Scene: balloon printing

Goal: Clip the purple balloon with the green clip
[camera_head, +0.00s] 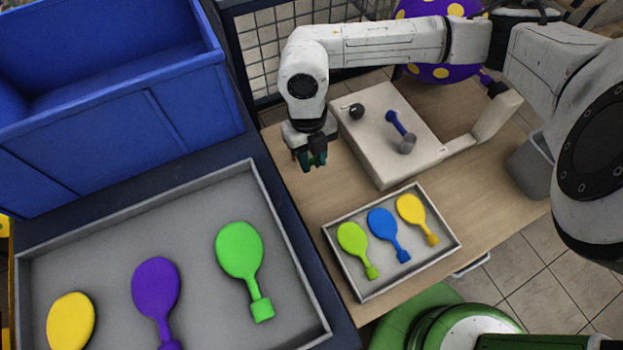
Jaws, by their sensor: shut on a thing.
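My gripper (311,160) hangs pointing down over the left part of the wooden table, left of the pale machine. It is shut on a small dark green thing, which looks like the green clip (316,158); the fingers hide much of it. The large inflated purple balloon (447,72) with yellow spots is at the top, behind my arm. Its narrow neck (486,79) points right and down toward the machine's raised end. My gripper is well apart from it, to the lower left. My arm hides the balloon's middle.
The pale machine (372,128) has a dark knob and a blue lever. A small tray (352,285) holds green, blue and yellow flat balloons. A larger grey tray (205,190) at left holds yellow, purple and green ones. A blue bin (130,135) and wire mesh stand behind.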

